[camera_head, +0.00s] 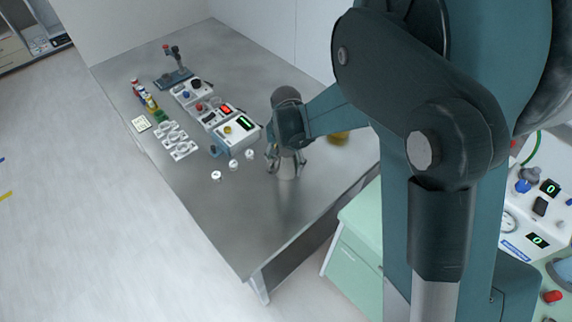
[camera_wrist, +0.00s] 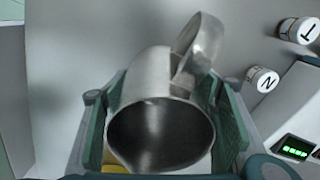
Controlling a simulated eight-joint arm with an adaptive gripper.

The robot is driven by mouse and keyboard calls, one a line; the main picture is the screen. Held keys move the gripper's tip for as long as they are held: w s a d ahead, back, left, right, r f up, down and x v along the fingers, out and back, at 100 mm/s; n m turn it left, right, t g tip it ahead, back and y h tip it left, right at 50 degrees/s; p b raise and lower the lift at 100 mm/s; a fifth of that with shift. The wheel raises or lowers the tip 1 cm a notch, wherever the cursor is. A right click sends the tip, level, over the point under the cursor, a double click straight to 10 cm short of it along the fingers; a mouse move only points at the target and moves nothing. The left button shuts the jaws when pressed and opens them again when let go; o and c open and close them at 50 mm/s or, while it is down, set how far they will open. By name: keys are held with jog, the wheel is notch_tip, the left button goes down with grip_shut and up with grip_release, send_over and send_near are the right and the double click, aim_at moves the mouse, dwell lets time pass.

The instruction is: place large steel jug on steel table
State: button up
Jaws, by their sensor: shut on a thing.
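The large steel jug (camera_wrist: 155,80) is held between the green pads of my gripper (camera_wrist: 165,118) in the wrist view. Its open mouth faces the camera and its handle points to the upper right. In the head view my gripper (camera_head: 286,166) points down over the right part of the steel table (camera_head: 245,215). The jug blends with the grey tabletop there and the fingers partly hide it. It is low over the surface, but I cannot tell whether its base touches.
Several white-lidded jars (camera_head: 233,165) stand left of my gripper. White device boxes (camera_head: 232,130) and a tray-like white rack (camera_head: 178,143) lie farther left. A brassy round thing (camera_head: 338,137) sits behind my gripper. The table's front part is clear.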

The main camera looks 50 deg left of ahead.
jog(key=shift+f, duration=0.15)
jog(key=o, duration=1.1)
jog(key=shift+o, duration=0.2)
notch_tip(320, 180, up, 12)
jog(key=p, duration=0.1)
jog(key=shift+r, duration=0.2)
dwell(0.4)
dwell(0.3)
